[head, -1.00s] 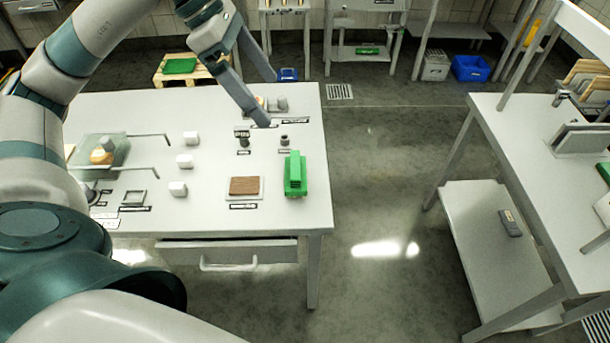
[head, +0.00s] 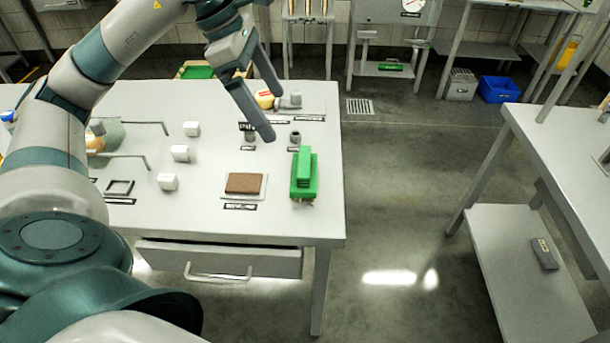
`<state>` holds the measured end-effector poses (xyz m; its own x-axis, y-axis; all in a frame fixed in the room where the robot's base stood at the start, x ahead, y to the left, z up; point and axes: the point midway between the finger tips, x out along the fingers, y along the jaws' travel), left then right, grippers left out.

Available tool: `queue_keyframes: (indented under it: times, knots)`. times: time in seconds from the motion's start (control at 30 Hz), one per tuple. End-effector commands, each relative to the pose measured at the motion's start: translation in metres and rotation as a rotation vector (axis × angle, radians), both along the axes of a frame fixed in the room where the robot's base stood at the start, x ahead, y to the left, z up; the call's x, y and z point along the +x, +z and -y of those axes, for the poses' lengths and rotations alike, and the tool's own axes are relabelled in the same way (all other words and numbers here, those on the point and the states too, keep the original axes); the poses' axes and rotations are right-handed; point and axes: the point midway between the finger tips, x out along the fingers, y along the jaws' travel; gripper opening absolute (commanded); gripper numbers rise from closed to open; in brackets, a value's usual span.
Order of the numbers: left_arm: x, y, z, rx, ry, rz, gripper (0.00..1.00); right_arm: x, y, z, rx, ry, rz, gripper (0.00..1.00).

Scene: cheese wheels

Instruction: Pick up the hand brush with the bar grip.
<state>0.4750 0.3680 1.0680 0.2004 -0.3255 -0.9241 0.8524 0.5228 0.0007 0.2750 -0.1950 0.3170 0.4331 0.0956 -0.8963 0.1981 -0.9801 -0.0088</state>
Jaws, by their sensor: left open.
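The hand brush (head: 304,185) is green, with a raised grip along its top. It rests at the right edge of the near table (head: 220,218). My left gripper (head: 273,115) is open and empty, its two grey fingers pointing down and to the right. It hangs above the table, behind and to the left of the brush in the picture, apart from it. My right gripper is not in view.
A brown block on a white tray (head: 262,193) lies left of the brush. A small dark cylinder (head: 295,137) stands behind it. Several white blocks stand further left. Clear floor (head: 390,200) separates this table from the right-hand bench (head: 560,150).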

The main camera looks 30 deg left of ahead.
Motion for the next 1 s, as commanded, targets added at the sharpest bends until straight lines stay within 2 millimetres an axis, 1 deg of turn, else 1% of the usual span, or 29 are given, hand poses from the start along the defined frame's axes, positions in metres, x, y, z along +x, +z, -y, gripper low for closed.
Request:
queue_keyframes:
  times: [0.13, 0.27, 0.47, 0.67, 0.8, 0.9, 1.0]
  knots:
    - [0.0, -0.002, 0.001, 0.0, 0.0, -0.001, 1.0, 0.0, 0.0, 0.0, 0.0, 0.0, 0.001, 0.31]
    - [0.002, -0.01, 0.004, -0.001, -0.001, -0.002, 1.0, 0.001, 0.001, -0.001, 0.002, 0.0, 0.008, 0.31]
    - [0.007, -0.036, 0.013, 0.0, -0.001, -0.006, 1.0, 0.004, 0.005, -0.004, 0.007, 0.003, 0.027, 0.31]
    - [0.014, -0.07, 0.026, -0.001, -0.003, -0.005, 1.0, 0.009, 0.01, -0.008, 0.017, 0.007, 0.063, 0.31]
    - [0.018, -0.092, 0.033, -0.002, -0.003, -0.005, 1.0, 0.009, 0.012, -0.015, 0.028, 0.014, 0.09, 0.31]
    - [0.022, -0.103, 0.037, -0.002, -0.002, -0.003, 1.0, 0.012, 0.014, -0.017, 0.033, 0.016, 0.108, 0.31]
    - [0.023, -0.11, 0.039, -0.001, -0.001, -0.002, 1.0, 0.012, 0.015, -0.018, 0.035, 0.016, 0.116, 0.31]
